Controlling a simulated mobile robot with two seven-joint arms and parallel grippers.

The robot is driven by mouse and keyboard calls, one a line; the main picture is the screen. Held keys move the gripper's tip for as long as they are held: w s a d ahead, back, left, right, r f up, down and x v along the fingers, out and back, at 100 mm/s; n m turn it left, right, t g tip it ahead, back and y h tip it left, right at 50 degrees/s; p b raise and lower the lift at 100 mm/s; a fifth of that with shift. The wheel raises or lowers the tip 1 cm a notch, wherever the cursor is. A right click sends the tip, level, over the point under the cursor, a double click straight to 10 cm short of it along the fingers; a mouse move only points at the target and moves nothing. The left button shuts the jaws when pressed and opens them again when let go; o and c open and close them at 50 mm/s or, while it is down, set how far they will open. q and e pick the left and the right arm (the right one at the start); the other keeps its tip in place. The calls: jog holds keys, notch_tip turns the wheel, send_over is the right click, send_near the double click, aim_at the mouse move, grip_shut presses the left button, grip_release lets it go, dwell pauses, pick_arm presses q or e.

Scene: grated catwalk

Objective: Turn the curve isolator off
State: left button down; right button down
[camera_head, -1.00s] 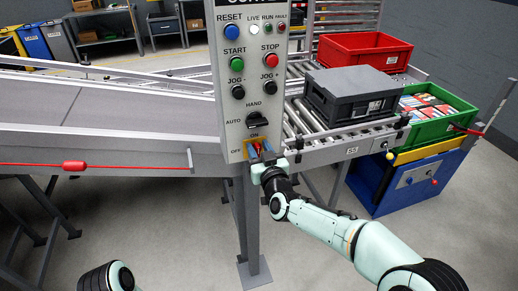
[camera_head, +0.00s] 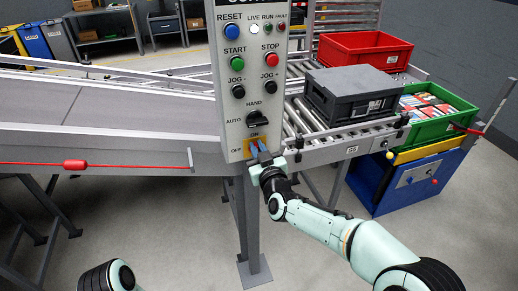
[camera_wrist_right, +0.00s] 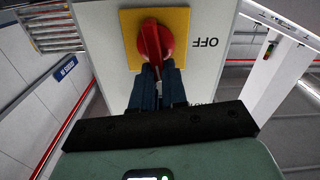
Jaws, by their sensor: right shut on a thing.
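The curve isolator is a red rotary handle (camera_wrist_right: 152,40) on a yellow plate (camera_wrist_right: 127,22), low on the grey control panel (camera_head: 231,110). ON is printed above the plate and OFF to its left in the head view. My right gripper (camera_head: 256,150) reaches it from below right. In the wrist view the gripper's dark blue fingers (camera_wrist_right: 157,82) are closed on the red handle, which stands roughly upright in that picture. The fingers hide part of the handle, so its exact pointing is unclear. Only a piece of my left arm shows at the bottom left; its gripper is out of view.
The panel's buttons and HAND/AUTO selector (camera_head: 257,119) sit above the isolator. A roller conveyor (camera_head: 300,115) right of the panel carries a grey crate (camera_head: 350,97). A red pull cord (camera_head: 120,166) runs left. Floor below is clear.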

jog(key=n, duration=0.4)
jog(key=a+f+n, duration=0.1)
jog(key=n, duration=0.3)
jog(key=a+n, duration=0.1)
jog(key=n, duration=0.3)
jog(key=shift+s+f+n, duration=0.25)
jog(key=shift+s+n, duration=0.05)
jog(key=shift+f+n, duration=0.2)
jog(key=shift+n, duration=0.7)
jog(key=shift+f+n, duration=0.15)
jog(key=shift+n, duration=0.75)
jog(key=c, duration=1.2)
grip_release()
jog(key=shift+o, duration=0.2)
jog(key=shift+f, duration=0.15)
jog(key=v, duration=1.3)
jog(key=shift+s, duration=0.15)
